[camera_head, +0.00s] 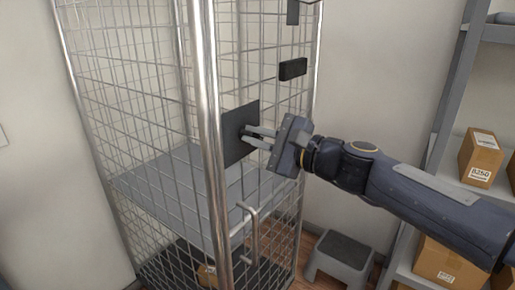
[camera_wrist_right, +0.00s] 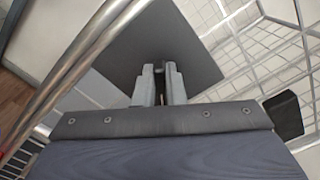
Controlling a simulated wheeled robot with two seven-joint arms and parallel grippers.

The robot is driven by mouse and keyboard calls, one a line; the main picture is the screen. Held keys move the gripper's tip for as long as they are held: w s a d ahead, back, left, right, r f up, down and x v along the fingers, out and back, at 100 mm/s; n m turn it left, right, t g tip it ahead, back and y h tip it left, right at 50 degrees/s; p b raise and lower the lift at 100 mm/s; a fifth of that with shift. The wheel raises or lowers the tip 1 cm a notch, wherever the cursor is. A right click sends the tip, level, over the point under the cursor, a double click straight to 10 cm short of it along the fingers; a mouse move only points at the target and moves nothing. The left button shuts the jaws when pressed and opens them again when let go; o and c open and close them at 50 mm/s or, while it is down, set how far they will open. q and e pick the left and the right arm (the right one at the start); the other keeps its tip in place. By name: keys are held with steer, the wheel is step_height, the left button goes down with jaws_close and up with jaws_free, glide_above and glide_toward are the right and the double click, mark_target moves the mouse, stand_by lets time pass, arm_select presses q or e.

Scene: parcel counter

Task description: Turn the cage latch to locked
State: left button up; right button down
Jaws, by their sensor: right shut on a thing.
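The cage (camera_head: 207,90) is a tall roll cage of silver posts and wire mesh. A dark square latch plate (camera_head: 238,150) is fixed on its near right side; it also fills the upper middle of the right wrist view (camera_wrist_right: 185,35). My right gripper (camera_head: 247,134) reaches in from the right, its fingers at the plate. In the right wrist view the two fingers (camera_wrist_right: 158,85) are close together, shut on the small latch handle. The handle is mostly hidden between them, so I cannot tell its angle. My left gripper is not in view.
A bent metal handle (camera_head: 253,235) sits below my right gripper. A dark block (camera_head: 292,69) is above. A grey step stool (camera_head: 340,258) and shelving with cartons (camera_head: 481,157) stand right.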

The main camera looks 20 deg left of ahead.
steer(key=shift+s+f+n+b, duration=0.1)
steer(key=shift+f+n+b, duration=0.1)
steer(key=shift+n+b, duration=1.1)
steer(key=shift+f+n+b, duration=0.15)
steer(key=shift+n+b, duration=0.75)
steer(key=shift+n, duration=0.7)
steer(key=c, duration=1.5)
jaws_free()
steer(key=b+v, duration=0.1)
steer(key=v, duration=0.6)
steer(key=shift+s+d+b, duration=0.15)
steer(key=shift+d+b, duration=0.15)
steer(key=shift+d, duration=0.05)
